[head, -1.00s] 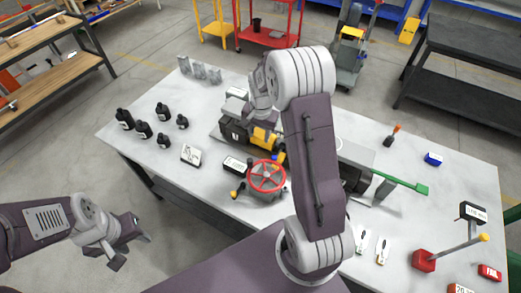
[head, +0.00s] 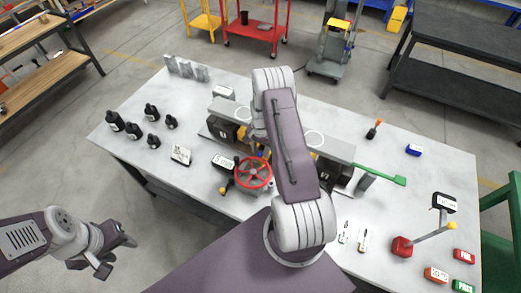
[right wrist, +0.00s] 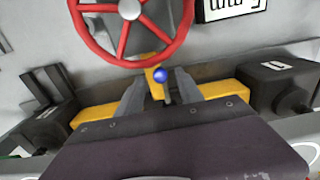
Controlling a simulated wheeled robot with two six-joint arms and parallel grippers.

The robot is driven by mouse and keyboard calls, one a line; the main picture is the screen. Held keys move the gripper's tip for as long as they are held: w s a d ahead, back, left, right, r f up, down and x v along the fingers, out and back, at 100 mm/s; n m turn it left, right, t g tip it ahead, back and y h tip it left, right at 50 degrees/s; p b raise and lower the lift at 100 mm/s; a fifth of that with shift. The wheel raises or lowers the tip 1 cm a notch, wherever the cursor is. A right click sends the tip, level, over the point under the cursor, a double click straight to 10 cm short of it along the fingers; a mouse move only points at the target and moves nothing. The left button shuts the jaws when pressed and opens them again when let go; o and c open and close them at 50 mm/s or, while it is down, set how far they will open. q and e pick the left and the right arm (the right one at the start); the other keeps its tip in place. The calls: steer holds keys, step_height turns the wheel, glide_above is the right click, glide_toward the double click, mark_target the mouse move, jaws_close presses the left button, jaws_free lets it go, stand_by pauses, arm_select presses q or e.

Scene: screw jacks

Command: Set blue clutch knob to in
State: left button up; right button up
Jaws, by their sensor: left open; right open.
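The blue clutch knob (right wrist: 159,75) is a small round ball on a short lever, in front of a yellow part, just below the red handwheel (right wrist: 131,10) in the right wrist view. My right gripper (right wrist: 161,90) is open, with one finger on each side of the knob's lever; I cannot tell whether either finger touches it. In the head view the handwheel (head: 253,173) stands at the front of the jack machine, and my right arm hides most of the right gripper and the knob area. My left gripper (head: 117,256) is open and empty, off the table's front left side.
Black bottles (head: 134,131) stand at the table's left. A green lever (head: 380,174) sticks out right of the machine. A red-based stand (head: 402,247) and several labelled blocks are at the front right. Black blocks flank the gripper in the right wrist view.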

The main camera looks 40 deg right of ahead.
steer(key=shift+a+f, duration=0.1)
steer(key=shift+f, duration=0.65)
steer(key=shift+c, duration=0.2)
jaws_close()
stand_by(0.6)
